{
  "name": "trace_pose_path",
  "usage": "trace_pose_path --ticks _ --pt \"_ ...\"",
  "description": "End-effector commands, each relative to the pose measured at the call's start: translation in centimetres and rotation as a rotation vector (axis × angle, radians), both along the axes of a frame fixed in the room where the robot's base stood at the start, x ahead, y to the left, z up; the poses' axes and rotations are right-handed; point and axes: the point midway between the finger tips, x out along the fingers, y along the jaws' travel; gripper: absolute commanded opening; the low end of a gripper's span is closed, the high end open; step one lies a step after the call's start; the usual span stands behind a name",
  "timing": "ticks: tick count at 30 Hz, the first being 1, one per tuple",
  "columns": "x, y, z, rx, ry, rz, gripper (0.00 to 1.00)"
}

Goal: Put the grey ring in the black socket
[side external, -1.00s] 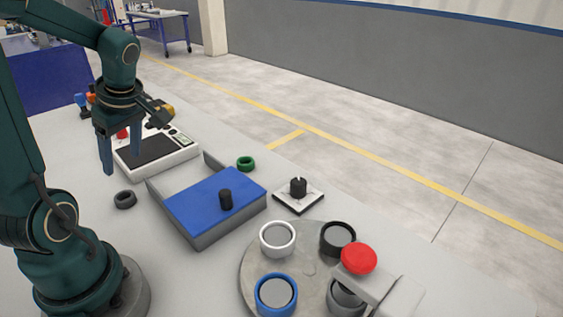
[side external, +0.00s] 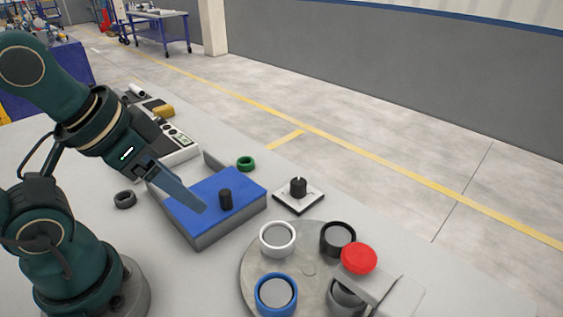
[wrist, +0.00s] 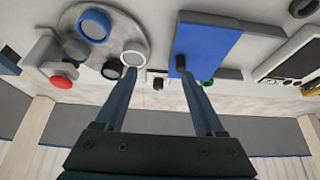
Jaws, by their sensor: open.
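The dark grey ring (side external: 125,199) lies flat on the table, left of the blue-topped box in the side view. The black socket (side external: 338,238) stands at the far right of the round grey disc (side external: 258,259); it also shows in the wrist view (wrist: 112,69). My gripper (side external: 195,205) is tilted, its fingers reaching over the blue top near the black knob (side external: 226,199). In the wrist view my gripper (wrist: 157,72) has its fingers wide apart with nothing between them. The grey ring is away from the fingers, and the black socket looks empty.
The disc also carries a white socket (side external: 277,239), a blue socket (side external: 276,294) and a grey one partly hidden below a red button (side external: 358,258). A green ring (side external: 245,163) and a white plate with a black peg (side external: 298,188) stand beyond the blue-topped box (side external: 205,205).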

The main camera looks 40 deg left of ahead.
Motion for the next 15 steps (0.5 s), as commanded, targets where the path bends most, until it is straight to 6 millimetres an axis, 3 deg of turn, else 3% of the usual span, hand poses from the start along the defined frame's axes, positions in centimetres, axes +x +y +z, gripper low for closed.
trace_pose_path --ticks 9,15 --pt "0.1 0.1 0.0 0.019 -0.001 -0.029 0.71" --pt "1.5 1.8 0.5 0.275 -0.024 -0.329 0.71"
